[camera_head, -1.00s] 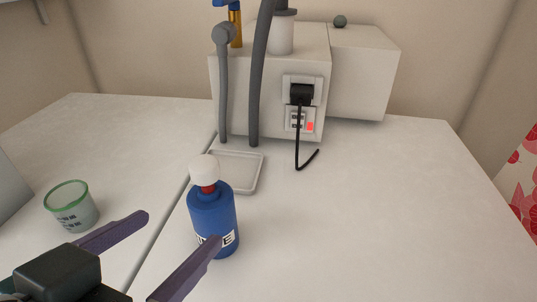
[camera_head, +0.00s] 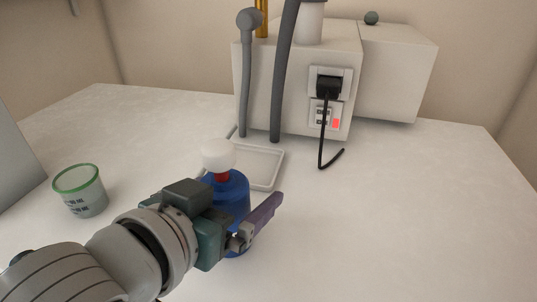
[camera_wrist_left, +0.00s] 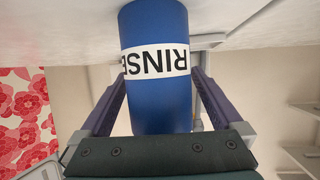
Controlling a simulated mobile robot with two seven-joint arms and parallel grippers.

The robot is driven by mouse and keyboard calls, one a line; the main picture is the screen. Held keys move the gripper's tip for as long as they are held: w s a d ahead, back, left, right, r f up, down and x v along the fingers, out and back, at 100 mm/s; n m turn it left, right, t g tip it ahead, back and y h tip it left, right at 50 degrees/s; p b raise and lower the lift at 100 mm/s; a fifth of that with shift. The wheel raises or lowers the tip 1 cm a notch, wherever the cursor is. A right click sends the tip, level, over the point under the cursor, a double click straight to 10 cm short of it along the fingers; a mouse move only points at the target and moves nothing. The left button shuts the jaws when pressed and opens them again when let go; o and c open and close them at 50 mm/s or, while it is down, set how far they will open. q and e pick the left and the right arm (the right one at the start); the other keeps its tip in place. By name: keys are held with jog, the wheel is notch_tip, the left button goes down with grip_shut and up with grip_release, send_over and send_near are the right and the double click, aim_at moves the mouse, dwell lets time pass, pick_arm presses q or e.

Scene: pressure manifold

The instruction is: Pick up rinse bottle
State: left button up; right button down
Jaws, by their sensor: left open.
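The rinse bottle (camera_head: 233,192) is blue with a red neck and a white rounded cap, and stands upright on the white counter. My left gripper (camera_head: 262,212) covers its lower front in the head view; one purple finger shows to the right of the bottle. In the left wrist view the bottle (camera_wrist_left: 157,85) appears upside down with its white RINSE label, between the two spread fingers of the gripper (camera_wrist_left: 160,90). The gripper is open around the bottle; I cannot tell whether either finger touches it. My right gripper is not in view.
A shallow tray (camera_head: 268,184) lies just behind the bottle. A green-rimmed cup (camera_head: 80,193) stands to the left. A white machine (camera_head: 300,95) with hoses, a plugged-in black cable (camera_head: 322,130) and a red switch is at the back. The counter on the right is clear.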

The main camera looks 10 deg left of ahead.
pick_arm(q)
jog(key=shift+c, duration=0.2)
jog(key=c, duration=1.4)
jog(key=shift+c, duration=0.2)
